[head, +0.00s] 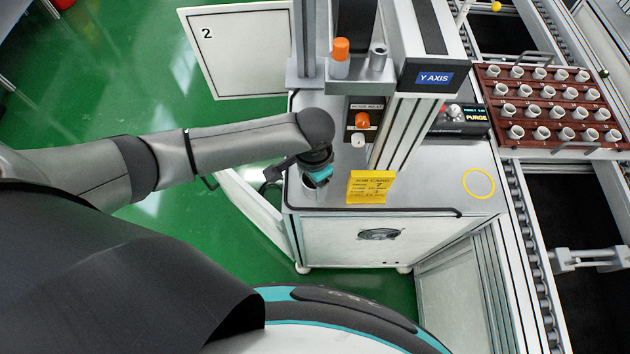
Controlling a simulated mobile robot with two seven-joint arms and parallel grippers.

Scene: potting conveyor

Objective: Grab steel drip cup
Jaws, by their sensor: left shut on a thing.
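My left gripper (319,180) reaches in from the left and points down over the left side of the grey cabinet top (430,180). It is shut on a small grey metallic thing that looks like the steel drip cup (318,192). The gripper hides most of the cup, and I cannot tell whether it touches the cabinet top. My right gripper is not in view.
A yellow sign (370,187) stands just right of the gripper. Behind it are a control box (362,130) and the Y AXIS column (405,125). An orange-capped bottle (340,60) and a steel cylinder (378,57) stand on a bracket. A red tray (490,85) holds several pots.

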